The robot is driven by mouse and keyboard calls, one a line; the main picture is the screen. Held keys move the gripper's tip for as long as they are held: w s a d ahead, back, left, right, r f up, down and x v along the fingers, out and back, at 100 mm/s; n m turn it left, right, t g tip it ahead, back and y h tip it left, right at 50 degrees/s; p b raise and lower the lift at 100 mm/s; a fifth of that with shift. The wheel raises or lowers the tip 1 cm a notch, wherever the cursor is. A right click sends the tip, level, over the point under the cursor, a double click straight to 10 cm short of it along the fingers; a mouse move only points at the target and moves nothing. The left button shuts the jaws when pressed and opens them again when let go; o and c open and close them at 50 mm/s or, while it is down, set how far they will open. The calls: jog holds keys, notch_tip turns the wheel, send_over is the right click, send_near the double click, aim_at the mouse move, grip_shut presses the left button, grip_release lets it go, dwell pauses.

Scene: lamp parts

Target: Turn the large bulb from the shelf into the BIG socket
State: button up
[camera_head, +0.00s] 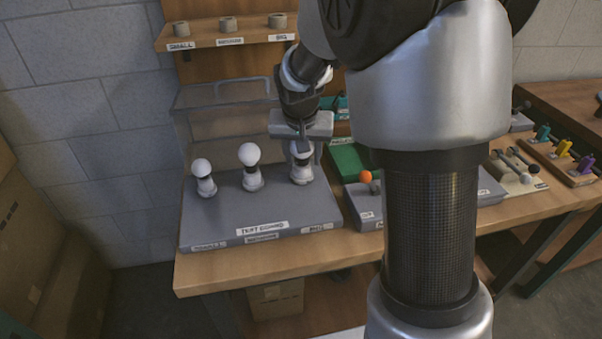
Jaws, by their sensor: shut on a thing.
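My gripper (304,153) points down over the right end of the grey test board (210,222), above its BIG label. It is shut on the large bulb (298,157), of which only a little white shows between the fingers. The bulb is in line with the BIG socket (302,175) and low over it. I cannot tell whether its thread is in the socket. A white bulb stands upright in the left socket (206,186), and another stands in the middle socket (252,179).
The wooden shelf (215,40) above carries several ring holders, labelled SMALL, MEDIUM and BIG. A clear bin (225,95) stands behind the board. A green box (343,160) and an orange ball (365,176) are close right of the gripper. My arm hides the table's middle right.

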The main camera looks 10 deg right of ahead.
jog(key=m, duration=0.1)
jog(key=d+m+h, duration=0.1)
jog(key=m, duration=0.1)
jog(key=shift+s+b, duration=0.15)
jog(key=shift+b, duration=0.25)
jog(key=m, duration=0.2)
jog(key=d+m+g+h, duration=0.1)
jog(key=m, duration=0.1)
jog(key=shift+s, duration=0.15)
jog(key=shift+s+g, duration=0.1)
jog(key=shift+g, duration=0.2)
jog(key=m, duration=0.2)
jog(key=m+g+h+p, duration=0.1)
jog(key=shift+s+r+m, duration=0.1)
jog(key=shift+s+m, duration=0.2)
jog(key=shift+m, duration=0.1)
jog(key=m, duration=0.1)
jog(key=m+g+p, duration=0.1)
jog(key=m, duration=0.1)
jog(key=shift+s+d+g+p, duration=0.1)
jog(key=shift+s+g+p, duration=0.2)
jog(key=shift+s, duration=0.1)
jog(key=o, duration=0.9)
jog(key=shift+s, duration=0.1)
jog(key=shift+o, duration=0.2)
